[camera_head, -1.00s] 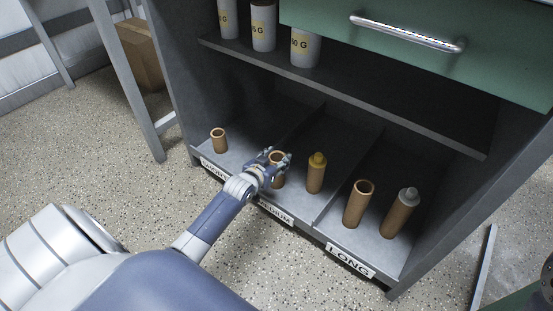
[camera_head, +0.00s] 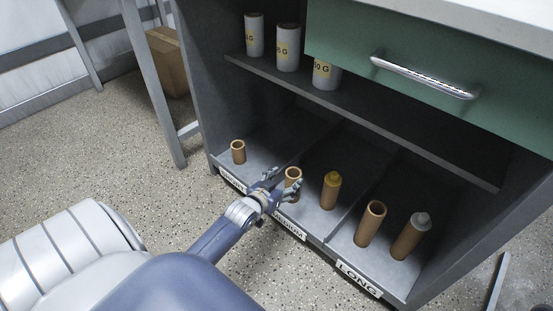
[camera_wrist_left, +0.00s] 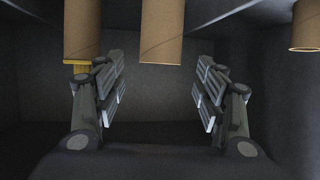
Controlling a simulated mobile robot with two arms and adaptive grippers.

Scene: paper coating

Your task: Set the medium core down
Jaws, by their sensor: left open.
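The medium core (camera_head: 292,178), a plain brown tube, stands upright in the compartment labelled MEDIUM. In the left wrist view, which looks upside down, this core (camera_wrist_left: 162,32) is just beyond the fingertips and between their lines. My left gripper (camera_head: 283,188) is at the front of the shelf beside the core, its fingers spread apart. In the left wrist view the gripper (camera_wrist_left: 159,75) is open with nothing between its fingers. A yellow-capped core (camera_head: 331,192) stands to the right in the same compartment. My right gripper does not show.
A short core (camera_head: 238,152) stands in the left compartment. A plain long core (camera_head: 370,224) and a grey-capped core (camera_head: 410,238) stand in the LONG compartment. Low dividers separate the compartments. White cans (camera_head: 288,48) stand on the upper shelf (camera_head: 400,128), under a green drawer (camera_head: 440,60).

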